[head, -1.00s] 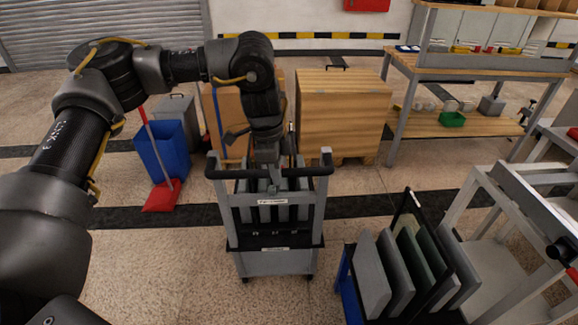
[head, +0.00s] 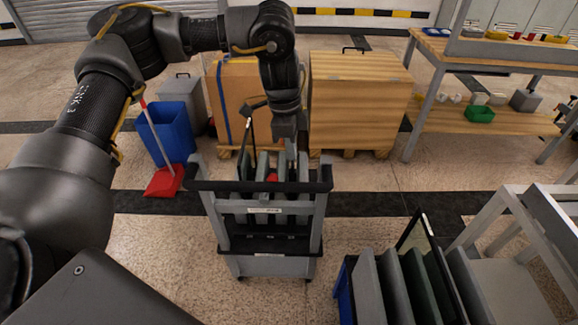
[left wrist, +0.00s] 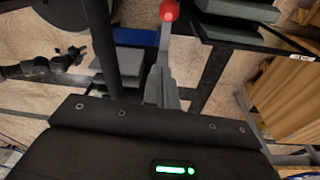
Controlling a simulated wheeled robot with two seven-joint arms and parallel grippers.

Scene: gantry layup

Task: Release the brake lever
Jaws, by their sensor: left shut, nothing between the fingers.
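The grey cart (head: 265,262) stands ahead of me with several upright dark and grey panels in its rack. A red knob (head: 272,177) shows among the panels. The left wrist view shows a red knob (left wrist: 168,10) on a light grey lever, which I take to be the brake lever. My left gripper (head: 291,160) points down over the cart's rack, close to the red knob. It is shut and empty. In the left wrist view its fingers (left wrist: 163,82) show below the knob; whether they touch the lever I cannot tell. My right gripper is out of view.
A second rack with upright panels (head: 368,285) stands at the lower right beside a grey frame. Wooden crates (head: 357,100) stand behind the cart. A blue bin (head: 168,135) and a red dustpan (head: 164,181) are at the left.

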